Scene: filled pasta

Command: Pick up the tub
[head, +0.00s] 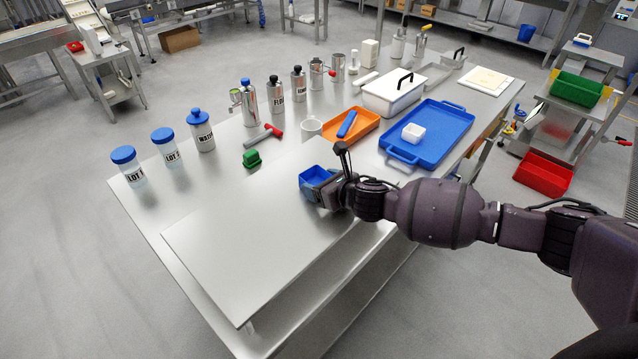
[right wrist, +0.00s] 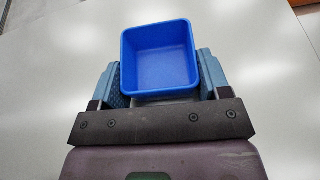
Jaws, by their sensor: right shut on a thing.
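The tub, a small open blue container, shows in the head view (head: 314,174) over the bare steel board in the middle of the table. In the right wrist view the tub (right wrist: 160,62) is upright and looks empty. My right gripper (right wrist: 160,85) is shut on it, with one blue-grey finger on each side. In the head view the right gripper (head: 320,188) partly hides the tub's near side. I cannot tell whether the tub touches the board. My left gripper is not in view.
The steel board (head: 235,250) is clear to the left. Lidded jars (head: 170,155) and bottles line the far edge.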

